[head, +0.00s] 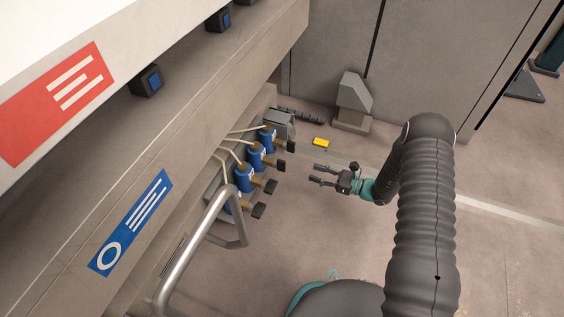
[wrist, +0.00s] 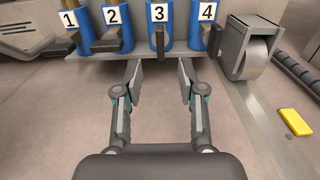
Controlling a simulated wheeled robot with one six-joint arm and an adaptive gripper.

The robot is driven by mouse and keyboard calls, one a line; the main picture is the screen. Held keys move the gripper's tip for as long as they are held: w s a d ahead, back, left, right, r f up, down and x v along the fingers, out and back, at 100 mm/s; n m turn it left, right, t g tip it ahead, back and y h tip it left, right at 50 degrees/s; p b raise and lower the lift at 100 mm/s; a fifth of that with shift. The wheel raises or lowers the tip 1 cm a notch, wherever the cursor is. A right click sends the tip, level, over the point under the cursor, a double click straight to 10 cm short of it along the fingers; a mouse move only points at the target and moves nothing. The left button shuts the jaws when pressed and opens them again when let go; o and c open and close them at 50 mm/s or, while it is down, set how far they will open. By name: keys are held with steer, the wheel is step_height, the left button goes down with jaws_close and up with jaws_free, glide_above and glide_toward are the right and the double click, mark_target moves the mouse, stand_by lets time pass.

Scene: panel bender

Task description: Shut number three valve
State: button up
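Valve number three (wrist: 160,13) is a blue cylinder with a white "3" label, third from the left in a row of numbered valves. Its dark lever (wrist: 159,40) points straight out towards my gripper. In the head view this valve (head: 256,155) is in the row under the machine's ledge. My gripper (wrist: 161,80) is open and empty, with its two fingers apart and the lever of number three lined up between them, beyond the tips. The head view shows my gripper (head: 318,174) to the right of the valves, apart from them.
Valves one (wrist: 69,18), two (wrist: 113,15) and four (wrist: 206,14) stand close beside it, with dark levers. A yellow block (wrist: 295,122) lies on the floor. A bent metal rail (head: 195,245) stands in front of the row's near end.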

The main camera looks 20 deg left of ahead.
mark_target(282, 161)
steer(key=a, duration=0.9)
steer(key=w+a, duration=0.1)
steer(key=a, duration=0.3)
steer(key=shift+a+b, duration=0.3)
steer(key=shift+b, duration=0.1)
jaws_close()
